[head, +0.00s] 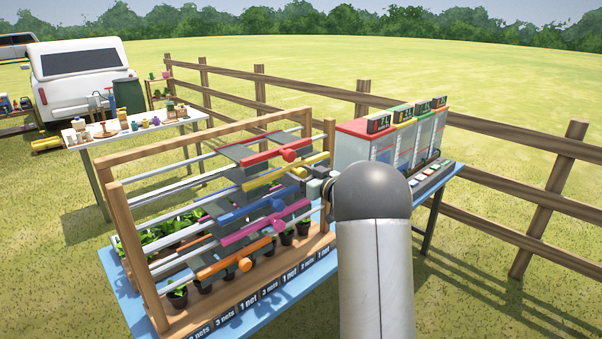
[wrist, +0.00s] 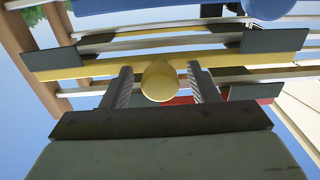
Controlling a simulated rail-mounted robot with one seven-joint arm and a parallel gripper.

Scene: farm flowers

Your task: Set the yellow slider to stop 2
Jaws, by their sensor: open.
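The yellow slider (head: 285,173) is a long yellow bar on the rails of a wooden frame, second from the top, below the red one. In the wrist view its yellow bar (wrist: 88,70) runs across the picture, with a round yellow knob (wrist: 160,80) at its middle. My gripper (wrist: 161,84) is open, with one finger on each side of the knob and a visible gap on both sides. In the head view my gripper (head: 318,187) is at the frame's right end, partly hidden by my arm. No stop marks for the slider can be made out.
The red slider (head: 262,157), blue slider (head: 243,212), magenta slider (head: 262,224) and orange slider (head: 232,260) share the wooden frame (head: 152,262). Potted plants (head: 178,294) stand beneath. Boxes with displays (head: 375,142) stand to the right, before a fence (head: 545,203).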

